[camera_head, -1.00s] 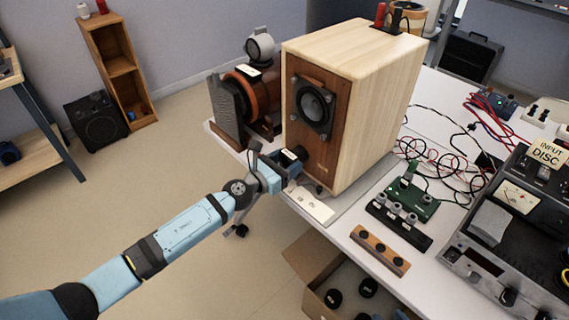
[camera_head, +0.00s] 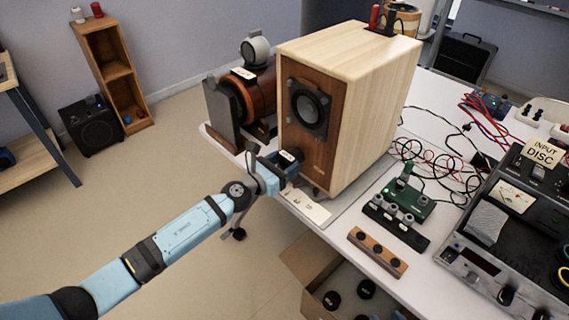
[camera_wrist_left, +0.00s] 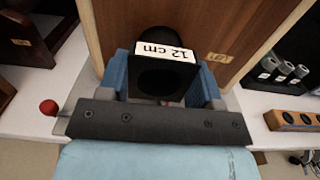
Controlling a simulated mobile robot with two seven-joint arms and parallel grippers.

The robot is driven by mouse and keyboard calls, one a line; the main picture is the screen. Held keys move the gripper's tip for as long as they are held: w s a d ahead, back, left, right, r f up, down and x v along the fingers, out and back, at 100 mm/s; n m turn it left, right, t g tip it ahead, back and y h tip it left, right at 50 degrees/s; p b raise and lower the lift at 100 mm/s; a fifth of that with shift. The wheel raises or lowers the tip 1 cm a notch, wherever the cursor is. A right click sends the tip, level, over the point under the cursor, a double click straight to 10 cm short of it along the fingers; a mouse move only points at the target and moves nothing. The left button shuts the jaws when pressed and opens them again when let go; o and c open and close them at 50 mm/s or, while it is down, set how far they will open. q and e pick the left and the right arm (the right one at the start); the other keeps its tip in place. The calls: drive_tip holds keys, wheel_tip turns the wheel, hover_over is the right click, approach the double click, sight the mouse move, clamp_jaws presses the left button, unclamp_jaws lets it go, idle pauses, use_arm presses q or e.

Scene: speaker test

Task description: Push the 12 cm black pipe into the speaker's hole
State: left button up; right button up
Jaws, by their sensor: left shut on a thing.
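The speaker (camera_head: 365,90) is a pale wooden box with a brown front and a round grey driver (camera_head: 310,105); it stands upright on the white table. My left gripper (camera_head: 279,165) is at the lower front of the speaker, its blue fingers shut on the black pipe (camera_head: 291,156). In the left wrist view the pipe (camera_wrist_left: 160,80) carries a white "12 cm" label and sits between both fingers. Its round far end meets the speaker's brown front (camera_wrist_left: 225,30). The hole is hidden behind the pipe, and I cannot tell how deep the pipe sits. My right gripper is not in view.
A copper-coloured drum device (camera_head: 262,92) stands left of the speaker. A white card (camera_head: 305,205) lies in front of it. To the right are a green board (camera_head: 410,200), a row of knobs (camera_head: 378,250), loose wires and a large tester (camera_head: 510,235). An open carton (camera_head: 300,265) stands below the table edge.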

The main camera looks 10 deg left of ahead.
use_arm(q)
drive_tip(key=shift+b+x, duration=0.3)
drive_tip(key=shift+x, duration=1.2)
drive_tip(key=o, duration=1.1)
drive_tip(key=v, duration=1.4)
